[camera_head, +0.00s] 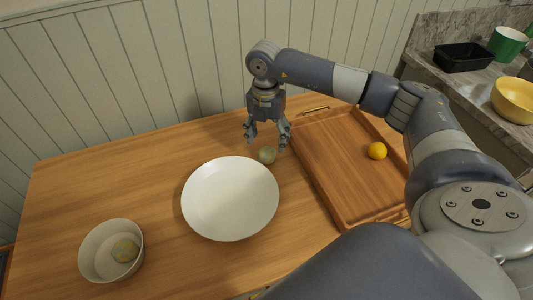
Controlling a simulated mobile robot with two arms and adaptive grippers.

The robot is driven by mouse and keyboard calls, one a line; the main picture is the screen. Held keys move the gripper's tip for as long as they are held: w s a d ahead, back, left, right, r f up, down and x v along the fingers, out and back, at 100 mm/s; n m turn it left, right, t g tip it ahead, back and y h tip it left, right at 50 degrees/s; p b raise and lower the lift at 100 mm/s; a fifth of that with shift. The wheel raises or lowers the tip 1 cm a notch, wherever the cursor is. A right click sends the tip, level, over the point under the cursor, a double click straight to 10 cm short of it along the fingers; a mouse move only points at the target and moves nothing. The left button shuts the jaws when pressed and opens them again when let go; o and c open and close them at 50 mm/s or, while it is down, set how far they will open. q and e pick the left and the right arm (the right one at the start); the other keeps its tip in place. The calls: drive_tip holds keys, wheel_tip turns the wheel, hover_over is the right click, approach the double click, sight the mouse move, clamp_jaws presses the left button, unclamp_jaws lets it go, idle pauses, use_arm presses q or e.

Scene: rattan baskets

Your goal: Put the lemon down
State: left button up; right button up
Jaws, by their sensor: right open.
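A round yellow-orange fruit (377,150), perhaps the lemon, lies on the wooden tray (335,190) at the right. A small pale greenish round fruit (267,155) is at the far right rim of the white plate (228,200). I cannot tell whether it touches the rim. My right gripper (268,138) points down just above this pale fruit, with its fingers spread open and nothing held between them. My left gripper is out of view.
A white bowl (88,262) with a greenish round fruit (124,250) stands at the left front. The table's left and back parts are clear. A counter at the right holds a black container (463,58), a green pot (507,44) and a yellow bowl (514,101).

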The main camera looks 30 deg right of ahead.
sight(266, 149)
wheel_tip(266, 149, down, 2)
drive_tip(key=shift+f, duration=0.1)
drive_tip(key=shift+w+f+p, duration=0.15)
drive_tip(key=shift+f+p, duration=0.3)
drive_tip(key=shift+f, duration=0.05)
drive_tip(key=f, duration=0.1)
drive_tip(key=f+p, duration=0.1)
drive_tip(key=f, duration=0.1)
drive_tip(key=shift+w+d+f, duration=0.15)
drive_tip(key=shift+w+f, duration=0.1)
drive_tip(key=shift+f, duration=0.5)
drive_tip(key=c, duration=1.3)
drive_tip(key=shift+r, duration=0.1)
